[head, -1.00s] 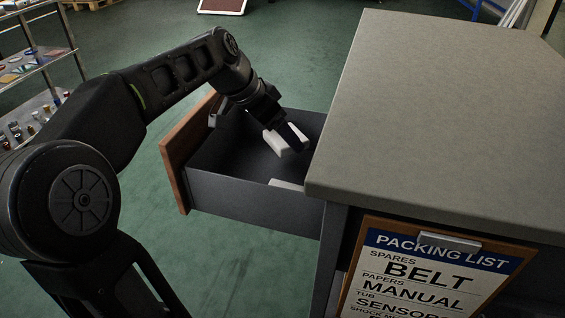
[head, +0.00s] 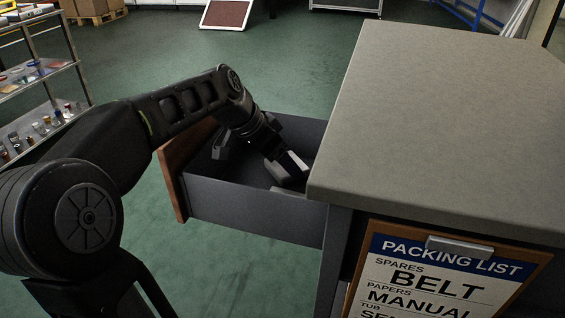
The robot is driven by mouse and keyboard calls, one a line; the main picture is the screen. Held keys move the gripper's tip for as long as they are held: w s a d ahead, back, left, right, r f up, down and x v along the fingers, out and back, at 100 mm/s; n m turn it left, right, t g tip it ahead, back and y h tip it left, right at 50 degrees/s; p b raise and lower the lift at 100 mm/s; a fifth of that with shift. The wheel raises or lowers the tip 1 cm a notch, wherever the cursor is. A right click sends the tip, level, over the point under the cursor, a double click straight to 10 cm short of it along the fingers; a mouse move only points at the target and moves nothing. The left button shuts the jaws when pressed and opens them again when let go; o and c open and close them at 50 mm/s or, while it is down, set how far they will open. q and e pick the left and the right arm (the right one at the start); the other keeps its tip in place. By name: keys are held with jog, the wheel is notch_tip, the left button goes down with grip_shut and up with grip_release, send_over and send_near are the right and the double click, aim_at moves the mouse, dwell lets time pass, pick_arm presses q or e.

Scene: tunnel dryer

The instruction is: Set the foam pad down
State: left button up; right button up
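The foam pad (head: 276,173) is a small pale grey block inside the open drawer (head: 255,204), in shadow. My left gripper (head: 292,166) reaches down into the drawer from the left. One finger lies across the pad, with pad showing on both sides of it, and it appears shut on the pad. The other finger is hidden. I cannot tell whether the pad touches the drawer floor. My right gripper is not in view.
The grey cabinet top (head: 445,125) is clear and overhangs the drawer's right end. A packing list board (head: 440,272) hangs on the cabinet side. A brown drawer front (head: 183,170) stands at left. A shelf rack (head: 40,88) holds small items.

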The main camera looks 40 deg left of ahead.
pick_arm(q)
jog(key=shift+f, duration=0.15)
jog(key=o, duration=1.3)
jog(key=shift+s+r, duration=0.15)
jog(key=shift+r, duration=0.45)
jog(key=p+v, duration=0.5)
jog(key=v, duration=0.6)
jog(key=shift+a, duration=0.1)
